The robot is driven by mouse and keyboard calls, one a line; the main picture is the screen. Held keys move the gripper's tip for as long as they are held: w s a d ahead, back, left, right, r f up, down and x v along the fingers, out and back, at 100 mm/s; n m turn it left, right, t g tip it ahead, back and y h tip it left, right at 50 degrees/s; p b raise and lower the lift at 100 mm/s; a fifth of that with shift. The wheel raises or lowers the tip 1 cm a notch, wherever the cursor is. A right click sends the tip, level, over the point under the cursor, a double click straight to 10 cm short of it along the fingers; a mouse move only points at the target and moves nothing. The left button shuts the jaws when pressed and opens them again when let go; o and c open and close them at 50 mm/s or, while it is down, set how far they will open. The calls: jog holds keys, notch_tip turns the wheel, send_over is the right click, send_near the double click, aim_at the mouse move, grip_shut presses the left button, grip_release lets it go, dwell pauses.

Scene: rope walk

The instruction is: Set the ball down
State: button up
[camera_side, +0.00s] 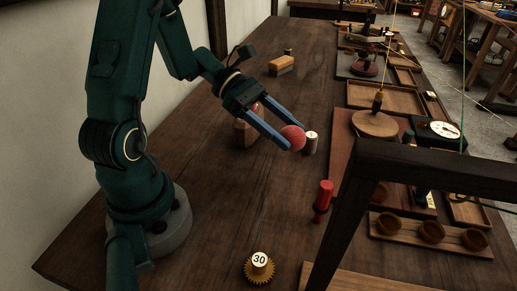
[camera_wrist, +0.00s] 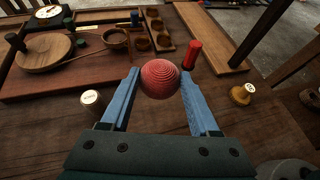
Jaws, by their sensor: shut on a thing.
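A red ball (camera_side: 293,138) is held between the blue fingers of my gripper (camera_side: 288,137), which is shut on it. In the wrist view the ball (camera_wrist: 160,79) sits between the two fingertips, with fine rings on its surface. In the side view the gripper reaches out over the dark wooden table (camera_side: 215,195); the ball appears to be above the table top, though its exact height is hard to tell. A small pale-topped cylinder (camera_side: 311,142) stands just right of the ball in the side view.
A red peg (camera_side: 323,195) stands nearer the camera, and a brass gear piece marked 30 (camera_side: 259,268) lies at the front. A reddish board (camera_side: 352,160), a round wooden disc (camera_side: 376,124) and a cup rack (camera_side: 430,234) are on the right. A dark frame post (camera_side: 345,215) rises at front right.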

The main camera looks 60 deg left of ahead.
jog(key=shift+w+a+f+n+t, duration=0.1)
jog(key=shift+a+n+t, duration=0.2)
jog(key=shift+a+n, duration=0.1)
send_over(279, 173)
jog(key=shift+d+f, duration=0.1)
jog(key=shift+f, duration=3.8)
jog(key=shift+f, duration=0.35)
jog(key=shift+f+y, duration=0.25)
jog(key=shift+y, duration=0.05)
jog(key=o, duration=1.4)
jog(key=shift+f, duration=0.1)
jog(key=shift+c, duration=0.2)
